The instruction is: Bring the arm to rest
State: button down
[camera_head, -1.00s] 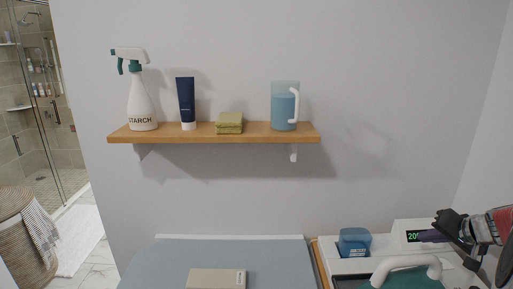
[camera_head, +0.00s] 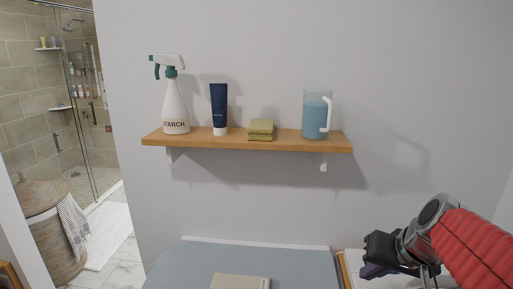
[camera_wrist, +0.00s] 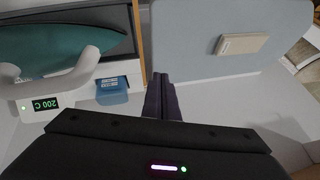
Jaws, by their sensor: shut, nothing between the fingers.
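My gripper (camera_head: 367,270) is at the lower right of the head view, on my red-sleeved arm. In the wrist view its dark fingers (camera_wrist: 162,98) are together with nothing between them. They hang over the area between the grey-blue board and the iron station, touching nothing that I can see. The fingertips are hard to make out in the head view.
Below are a grey-blue board (camera_head: 190,270) with a beige box (camera_head: 240,282), and, in the wrist view, a teal iron (camera_wrist: 60,52) and blue container (camera_wrist: 112,90).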

jog(key=s+a+f+n+h, duration=0.1)
jog(key=s+a+n, duration=0.2)
jog(key=s+a, duration=0.6)
jog(key=s, duration=0.4)
jog(key=shift+s+a+f, duration=0.2)
jog(key=shift+a+f, duration=0.15)
jog(key=shift+f, duration=0.05)
jog(key=shift+s, duration=0.1)
